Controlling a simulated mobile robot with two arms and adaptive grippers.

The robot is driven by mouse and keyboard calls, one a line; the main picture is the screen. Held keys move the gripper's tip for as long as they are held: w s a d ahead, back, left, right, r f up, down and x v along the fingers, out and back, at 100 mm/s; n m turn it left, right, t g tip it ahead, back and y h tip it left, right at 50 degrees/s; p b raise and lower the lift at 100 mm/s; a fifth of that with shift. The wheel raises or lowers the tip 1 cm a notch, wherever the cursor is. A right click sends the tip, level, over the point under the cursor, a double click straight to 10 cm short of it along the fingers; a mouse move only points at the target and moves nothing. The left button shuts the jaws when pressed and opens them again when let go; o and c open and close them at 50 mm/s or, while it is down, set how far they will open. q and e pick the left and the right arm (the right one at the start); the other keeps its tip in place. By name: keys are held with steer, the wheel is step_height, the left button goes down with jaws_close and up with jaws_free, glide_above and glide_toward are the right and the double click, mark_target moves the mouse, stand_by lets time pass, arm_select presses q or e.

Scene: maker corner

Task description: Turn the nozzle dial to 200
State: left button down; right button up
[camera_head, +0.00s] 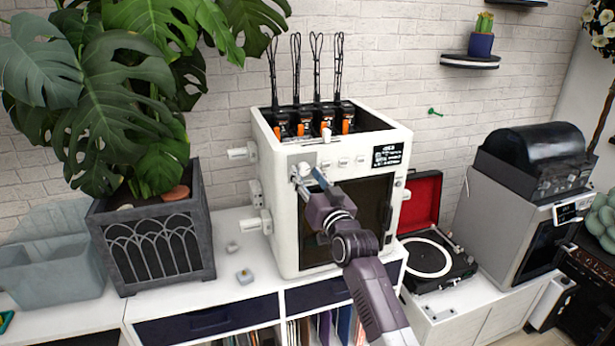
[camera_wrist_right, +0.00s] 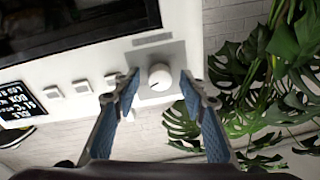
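The white 3D printer (camera_head: 290,225) stands on the white cabinet. Its round white nozzle dial (camera_wrist_right: 160,76) sits on a grey plate in the right wrist view. My right gripper (camera_wrist_right: 158,80) is open, with one blue-padded finger on each side of the dial and a visible gap to it. In the head view my right gripper (camera_head: 305,176) is at the upper left of the printer's front and mostly hides the dial. The dial's setting is too small to read. My left gripper is not in view.
Several white buttons and a dark display (camera_head: 388,155) lie right of the dial, above the dark door window (camera_head: 372,205). A plant in a grey planter (camera_head: 160,240) stands left of the printer. A record player (camera_head: 430,258) stands to the right.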

steer(key=shift+s, duration=0.15)
steer(key=v, duration=1.1)
steer(key=shift+s+d, duration=0.2)
steer(key=shift+s, duration=0.15)
steer(key=shift+f, duration=0.15)
